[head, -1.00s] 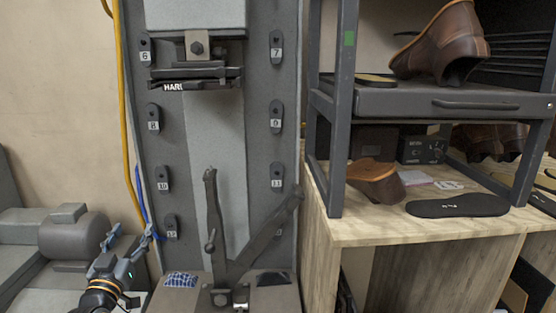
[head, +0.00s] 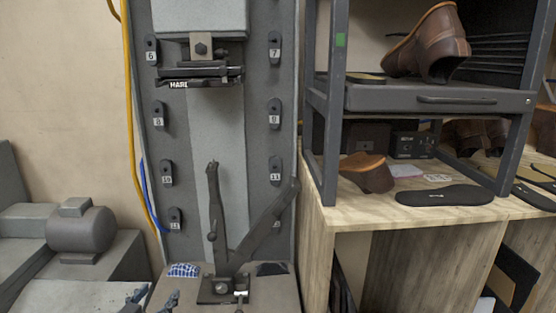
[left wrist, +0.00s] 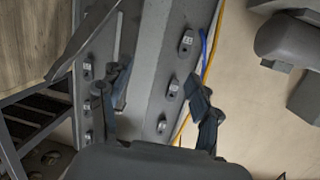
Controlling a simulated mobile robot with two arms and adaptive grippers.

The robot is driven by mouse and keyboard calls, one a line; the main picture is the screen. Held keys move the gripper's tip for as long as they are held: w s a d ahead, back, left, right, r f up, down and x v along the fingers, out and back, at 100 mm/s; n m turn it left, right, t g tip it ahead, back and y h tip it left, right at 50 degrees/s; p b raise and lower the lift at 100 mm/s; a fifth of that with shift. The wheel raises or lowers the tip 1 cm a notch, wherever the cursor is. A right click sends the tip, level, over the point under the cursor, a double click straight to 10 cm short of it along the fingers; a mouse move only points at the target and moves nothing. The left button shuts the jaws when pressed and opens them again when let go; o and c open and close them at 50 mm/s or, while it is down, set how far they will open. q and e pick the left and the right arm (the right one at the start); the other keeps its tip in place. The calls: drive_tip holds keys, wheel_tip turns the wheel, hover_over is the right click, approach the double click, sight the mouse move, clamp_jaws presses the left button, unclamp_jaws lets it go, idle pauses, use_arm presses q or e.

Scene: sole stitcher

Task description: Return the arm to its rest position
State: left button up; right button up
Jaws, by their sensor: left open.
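My left gripper (head: 154,301) shows only as fingertips at the bottom edge of the head view, left of the sole stitcher's base. In the left wrist view its two dark fingers (left wrist: 156,108) are spread apart with nothing between them. The grey sole stitcher (head: 215,140) stands upright ahead, with two dark levers (head: 214,200) rising from its base and numbered tabs along both sides. The rest of my left arm is out of the head view. My right gripper is not in view.
A wooden bench (head: 400,216) with a dark shelf rack (head: 430,97) stands at the right, holding brown shoes (head: 425,45) and a black sole (head: 445,195). A grey motor-like cylinder (head: 82,230) is at the left. A yellow cable (head: 129,110) runs beside the stitcher.

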use_arm(q)
drive_tip(key=s+d+f+g, duration=0.5)
drive_tip(key=s+f, duration=0.6)
drive_tip(key=s+d+f+g, duration=0.1)
drive_tip(key=s+f+g, duration=0.25)
drive_tip(key=s, duration=0.65)
drive_tip(key=s+d+f+g, duration=0.15)
drive_tip(key=s+g, duration=0.25)
drive_tip(key=s, duration=0.7)
wheel_tip(320, 180, down, 28)
drive_tip(key=s, duration=0.2)
drive_tip(key=s+a+f+m+g+y, duration=0.1)
drive_tip(key=s+a+f+g, duration=0.1)
drive_tip(key=s+f, duration=1.2)
drive_tip(key=shift+s+a+f, duration=0.4)
drive_tip(key=shift+s+a, duration=0.25)
drive_tip(key=shift+s, duration=0.55)
